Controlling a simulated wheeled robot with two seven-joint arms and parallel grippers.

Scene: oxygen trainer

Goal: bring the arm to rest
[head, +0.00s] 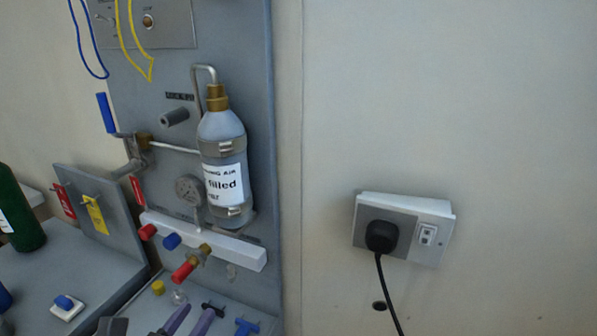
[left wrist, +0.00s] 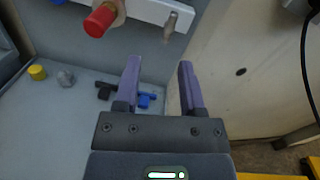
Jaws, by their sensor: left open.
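My left gripper (head: 192,318) shows at the bottom edge of the head view, its two purple fingers apart. In the left wrist view its fingers (left wrist: 158,72) are also spread, with nothing held between them. It is over the bench top, below and in front of the white manifold bar (head: 225,247). A small blue-handled part (left wrist: 144,100) lies on the bench beyond the left finger, partly hidden by it. The rest of my left arm is mostly out of the picture. My right gripper is in neither view.
A grey panel (head: 262,120) carries a labelled bottle (head: 222,165), a gauge (head: 188,188) and red and blue knobs. A yellow cap (head: 158,287) lies on the bench. A socket box (head: 440,225) with a plug and hanging cable is on the right wall.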

